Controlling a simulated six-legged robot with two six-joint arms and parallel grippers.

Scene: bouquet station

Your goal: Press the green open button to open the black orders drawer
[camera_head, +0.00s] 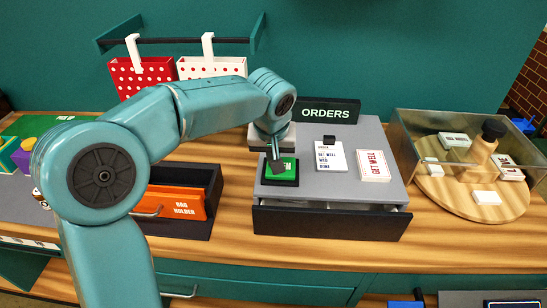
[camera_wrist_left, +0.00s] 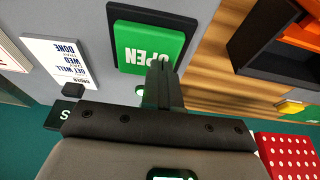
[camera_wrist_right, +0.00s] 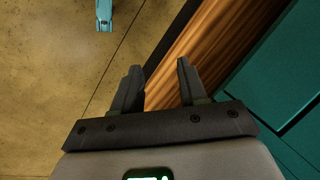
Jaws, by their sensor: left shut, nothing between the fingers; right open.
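The green OPEN button (camera_head: 283,172) sits in a black frame on the grey top of the orders unit; it also shows in the left wrist view (camera_wrist_left: 146,46). My left gripper (camera_head: 277,163) is shut and empty, its tips pointing down at the button's far edge. Whether they touch it I cannot tell. The black orders drawer (camera_head: 330,222) is at the front of the unit, with a narrow gap showing above its front panel. My right gripper (camera_wrist_right: 160,78) is open and empty, above the floor beside a wooden edge, away from the button.
The ORDERS sign (camera_head: 327,112) stands behind. A clear-walled box (camera_head: 415,130) with a round wooden board is at right.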

